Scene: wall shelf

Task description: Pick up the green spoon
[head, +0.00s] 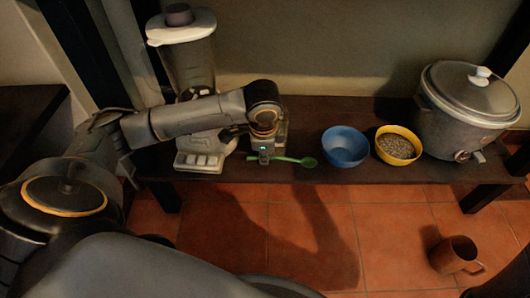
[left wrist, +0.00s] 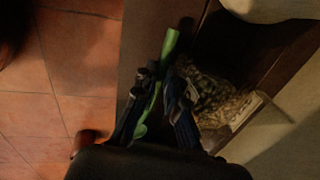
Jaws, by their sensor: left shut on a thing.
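The green spoon (head: 307,162) lies along the front part of the dark wooden shelf (head: 310,115), with its bowl end to the right. My left gripper (head: 264,159) is above the shelf, pointing down, shut on the spoon's handle. In the left wrist view the spoon (left wrist: 169,44) passes between the two dark fingers of the gripper (left wrist: 158,80). I cannot tell whether the spoon is clear of the shelf surface. My right gripper is not in view.
A blender (head: 190,60) stands left. A blue bowl (head: 345,147), a yellow bowl (head: 397,146) with grainy contents and a lidded cooker (head: 465,110) stand right of the spoon. A container with grainy contents (left wrist: 215,100) is close beside the fingers. A brown mug (head: 455,255) is on the tiled floor.

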